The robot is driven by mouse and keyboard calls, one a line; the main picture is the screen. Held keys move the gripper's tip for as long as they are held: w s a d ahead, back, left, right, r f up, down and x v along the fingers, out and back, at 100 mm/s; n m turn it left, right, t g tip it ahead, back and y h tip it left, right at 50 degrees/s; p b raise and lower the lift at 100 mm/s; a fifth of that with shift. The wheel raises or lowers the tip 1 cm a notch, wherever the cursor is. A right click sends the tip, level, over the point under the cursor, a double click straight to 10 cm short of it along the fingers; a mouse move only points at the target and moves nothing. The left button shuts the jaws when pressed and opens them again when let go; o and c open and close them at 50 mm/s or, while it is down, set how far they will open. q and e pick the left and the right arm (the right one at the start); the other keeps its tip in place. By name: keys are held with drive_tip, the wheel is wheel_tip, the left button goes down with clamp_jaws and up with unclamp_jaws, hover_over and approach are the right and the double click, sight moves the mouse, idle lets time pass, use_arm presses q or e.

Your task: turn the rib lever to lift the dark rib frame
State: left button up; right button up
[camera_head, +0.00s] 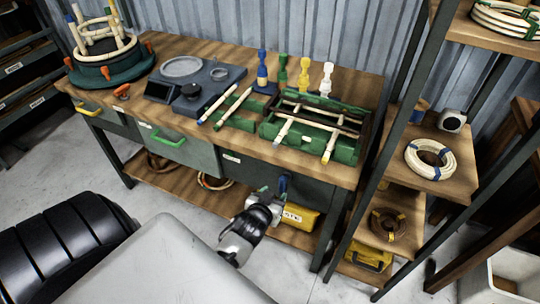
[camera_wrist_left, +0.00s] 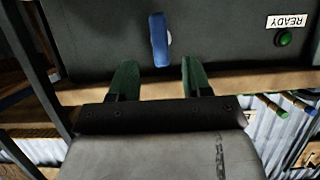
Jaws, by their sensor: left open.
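The blue lever (camera_head: 283,184) hangs on the dark front panel of the bench; I take it to be the rib lever. In the left wrist view the blue lever (camera_wrist_left: 158,40) stands upright in the picture, in line with the gap between my fingers and beyond their tips. My left gripper (camera_head: 272,194) is open and empty, close in front of the panel; its green fingers (camera_wrist_left: 155,77) are apart and do not appear to touch the lever. The green fixture (camera_head: 310,130) with pale rods sits on the bench above. My right gripper is out of view.
A green button (camera_wrist_left: 284,39) and READY label (camera_wrist_left: 287,21) are on the panel. A yellow case (camera_head: 300,217) lies on the bench's lower shelf. A shelf rack (camera_head: 440,178) with rattan coils stands at the right. The wooden bench top (camera_head: 210,128) holds a grey device and coloured clamps.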

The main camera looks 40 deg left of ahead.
use_arm(q)
drive_tip(key=v, duration=0.3)
idle(0.5)
